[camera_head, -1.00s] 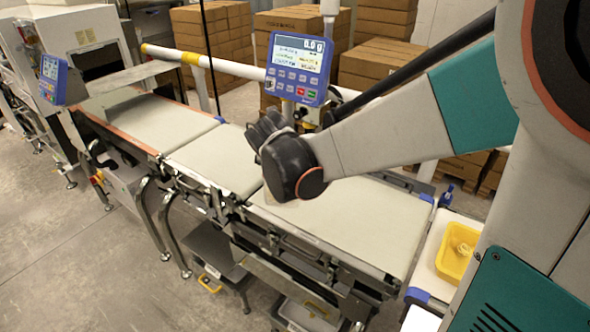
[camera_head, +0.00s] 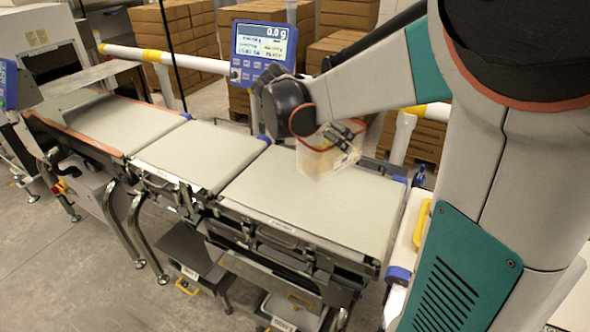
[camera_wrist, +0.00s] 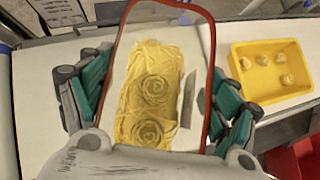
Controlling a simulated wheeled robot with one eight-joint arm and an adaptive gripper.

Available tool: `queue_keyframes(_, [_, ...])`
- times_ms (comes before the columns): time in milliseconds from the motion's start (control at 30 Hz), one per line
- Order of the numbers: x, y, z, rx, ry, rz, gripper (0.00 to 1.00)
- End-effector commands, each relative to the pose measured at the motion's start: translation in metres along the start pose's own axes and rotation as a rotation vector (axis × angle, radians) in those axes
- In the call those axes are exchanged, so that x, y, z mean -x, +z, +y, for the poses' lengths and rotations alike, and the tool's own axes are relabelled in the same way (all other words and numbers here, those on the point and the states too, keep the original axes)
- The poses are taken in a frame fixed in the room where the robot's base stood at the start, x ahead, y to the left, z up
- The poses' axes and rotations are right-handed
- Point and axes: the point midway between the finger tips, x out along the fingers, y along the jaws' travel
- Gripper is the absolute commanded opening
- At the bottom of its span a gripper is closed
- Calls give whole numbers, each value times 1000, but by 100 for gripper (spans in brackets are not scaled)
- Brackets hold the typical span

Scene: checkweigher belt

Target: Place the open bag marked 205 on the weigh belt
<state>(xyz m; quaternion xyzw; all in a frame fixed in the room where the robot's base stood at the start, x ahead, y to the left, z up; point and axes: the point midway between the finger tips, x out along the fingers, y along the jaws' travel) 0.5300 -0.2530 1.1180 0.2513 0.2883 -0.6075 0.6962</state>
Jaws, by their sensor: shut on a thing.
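The clear open bag (camera_head: 322,162) has a red rim and yellow nest-like contents. It hangs from my gripper (camera_head: 345,136), seemingly a little above the right-hand belt (camera_head: 300,215). The wrist view looks into the bag (camera_wrist: 150,120), with the teal fingers of my gripper (camera_wrist: 160,105) on both sides of it. No 205 mark is readable. A shorter pale belt (camera_head: 200,155) lies in the middle of the line, left of the bag. The blue display (camera_head: 263,45) behind the belts reads 0.0 g. The pictures do not settle which belt weighs.
A yellow tray (camera_wrist: 270,72) with several small yellow nests stands right of the bag in the wrist view. Another belt (camera_head: 115,120) is at the left. A white and yellow rail (camera_head: 190,60) runs behind the line. The middle and right belts look bare.

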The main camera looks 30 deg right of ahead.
Motion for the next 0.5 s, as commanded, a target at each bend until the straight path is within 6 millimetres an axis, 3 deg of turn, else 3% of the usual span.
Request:
queue_keyframes(33, [-13,-13,1,1,1,0,34])
queue_keyframes(300, [-59,-60,1,2,2,0,34])
queue_keyframes(500, [-82,-82,1,2,2,0,34])
